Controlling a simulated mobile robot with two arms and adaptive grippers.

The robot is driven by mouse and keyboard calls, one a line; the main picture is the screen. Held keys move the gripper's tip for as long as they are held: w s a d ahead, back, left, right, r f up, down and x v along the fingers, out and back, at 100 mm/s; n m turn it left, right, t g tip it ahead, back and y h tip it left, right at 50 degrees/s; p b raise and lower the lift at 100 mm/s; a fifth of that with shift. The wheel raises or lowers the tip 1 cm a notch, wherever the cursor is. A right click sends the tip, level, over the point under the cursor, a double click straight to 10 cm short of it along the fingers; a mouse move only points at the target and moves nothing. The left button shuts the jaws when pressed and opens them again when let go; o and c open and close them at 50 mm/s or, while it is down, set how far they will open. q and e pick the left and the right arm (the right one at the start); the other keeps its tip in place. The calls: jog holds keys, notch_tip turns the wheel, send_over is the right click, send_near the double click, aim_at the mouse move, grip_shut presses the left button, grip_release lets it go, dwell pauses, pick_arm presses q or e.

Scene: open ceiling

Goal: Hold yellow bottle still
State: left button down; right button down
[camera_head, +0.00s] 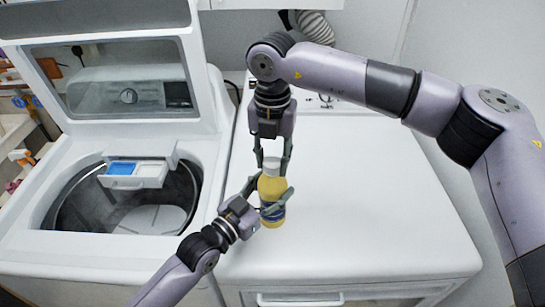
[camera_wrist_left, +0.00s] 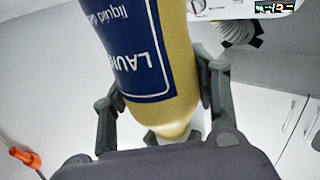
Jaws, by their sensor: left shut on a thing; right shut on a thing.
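The yellow bottle (camera_head: 268,187) with a blue label and a white cap (camera_head: 271,164) stands upright on the white dryer top (camera_head: 360,215). My left gripper (camera_head: 272,200) comes from the lower left and is shut around the bottle's body. In the left wrist view the yellow bottle (camera_wrist_left: 178,60) fills the middle, its blue label partly cut off, between the fingers of my left gripper (camera_wrist_left: 160,105). My right gripper (camera_head: 271,158) comes from above and is shut on the white cap. The fingers partly hide the bottle's label.
An open top-loading washer (camera_head: 60,250) stands to the left, its lid raised and a drawer (camera_head: 135,173) with blue contents pulled out over the drum. The dryer's right side is clear.

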jog(key=n, duration=1.5)
jog(key=shift+n, duration=0.3)
jog(key=n, duration=0.4)
jog(key=shift+w+d+r, duration=0.1)
jog(key=n, duration=0.8)
jog(key=shift+n, duration=0.4)
jog(key=n, duration=0.3)
jog(key=shift+n, duration=0.4)
jog(key=shift+r, duration=0.15)
